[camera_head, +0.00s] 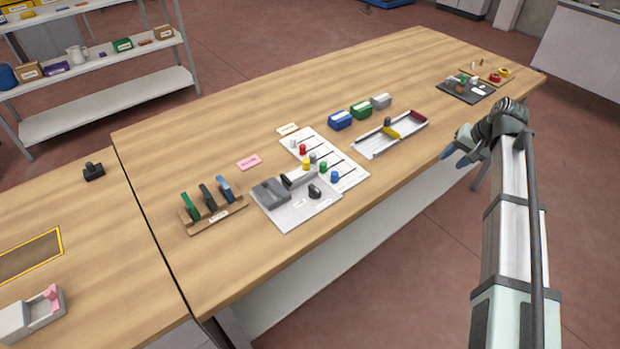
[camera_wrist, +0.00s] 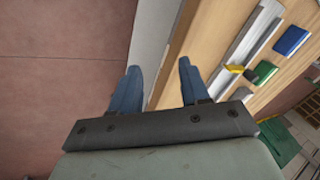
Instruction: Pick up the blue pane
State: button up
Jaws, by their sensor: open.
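The blue pane (camera_head: 224,187) stands upright at the right end of a wooden rack (camera_head: 216,215) on the left part of the long table. My gripper (camera_head: 457,158) is at the table's right front edge in the head view, far from the rack. In the wrist view my gripper (camera_wrist: 158,82) has its two blue fingers apart with nothing between them. The blue pane is not visible in the wrist view.
Right of the rack is a grey machine on a white plate (camera_head: 290,217), with a board of coloured knobs (camera_head: 348,178) behind it. A tray (camera_head: 368,146) and several small boxes (camera_head: 361,110) stand further right. The table's front left corner is clear.

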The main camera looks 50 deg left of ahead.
jog(key=s+a+r+n, duration=0.1)
jog(key=s+a+r, duration=0.2)
jog(key=a+r, duration=0.45)
jog(key=n+h, duration=0.5)
jog(key=n, duration=0.7)
send_near(222, 182)
jog(key=f, duration=0.5)
jog(key=shift+w+d, duration=0.15)
jog(key=shift+w, duration=0.25)
jog(key=shift+s+f, duration=0.15)
jog(key=shift+f, duration=1.15)
jog(key=shift+s+f, duration=0.1)
jog(key=shift+f, duration=1.25)
jog(key=shift+c, duration=0.3)
grip_shut()
